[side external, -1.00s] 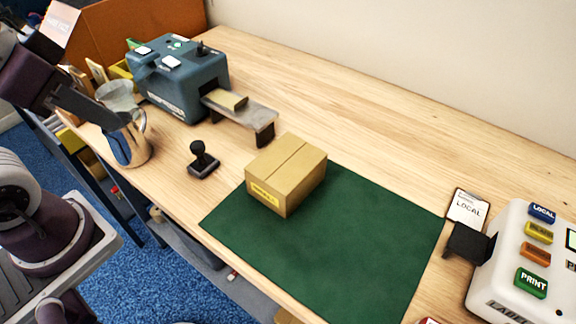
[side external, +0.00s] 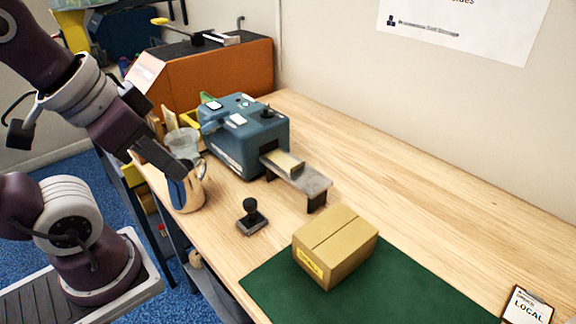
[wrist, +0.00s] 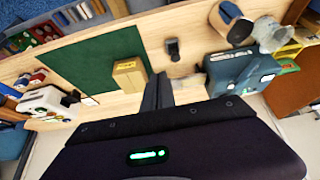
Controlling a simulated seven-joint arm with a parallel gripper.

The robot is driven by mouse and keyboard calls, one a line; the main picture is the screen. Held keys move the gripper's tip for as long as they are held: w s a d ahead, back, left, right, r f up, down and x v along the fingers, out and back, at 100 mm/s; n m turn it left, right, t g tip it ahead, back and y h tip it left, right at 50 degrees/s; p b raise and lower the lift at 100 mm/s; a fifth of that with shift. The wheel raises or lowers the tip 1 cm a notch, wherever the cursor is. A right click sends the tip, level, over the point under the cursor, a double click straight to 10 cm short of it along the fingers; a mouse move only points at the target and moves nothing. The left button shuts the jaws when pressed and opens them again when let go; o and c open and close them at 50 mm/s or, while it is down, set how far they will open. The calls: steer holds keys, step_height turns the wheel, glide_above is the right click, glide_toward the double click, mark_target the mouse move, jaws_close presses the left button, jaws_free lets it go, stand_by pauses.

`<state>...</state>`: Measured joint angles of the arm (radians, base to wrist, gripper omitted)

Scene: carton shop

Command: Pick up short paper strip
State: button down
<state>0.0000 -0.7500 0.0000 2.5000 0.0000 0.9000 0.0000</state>
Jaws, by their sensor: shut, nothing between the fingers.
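A short tan paper strip (side external: 284,162) lies on the grey output shelf (side external: 312,186) of a blue-grey machine (side external: 245,140), its far end at the slot. My gripper (side external: 184,167) is shut and empty, in the air to the left of the machine. In the side view its tip overlaps the metal jug (side external: 187,194), apart from the strip. The wrist view shows its two dark fingers (wrist: 158,80) together, with the machine (wrist: 245,75) to their right.
A closed carton (side external: 335,248) sits on a green mat (side external: 270,285). A black hand stamp (side external: 252,217) stands between the jug and carton. An orange cabinet (side external: 215,80) is behind the machine. A label printer (wrist: 45,102) shows in the wrist view. The bench behind the carton is clear.

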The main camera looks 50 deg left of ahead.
steer(key=c, duration=2.1)
jaws_free()
steer(key=o, duration=1.3)
steer(key=shift+o, duration=0.2)
steer(key=n+g, duration=0.6)
steer(key=n, duration=1.2)
glide_above(298, 171)
step_height(298, 171, down, 10)
step_height(298, 171, down, 7)
steer(key=shift+a+f, duration=0.1)
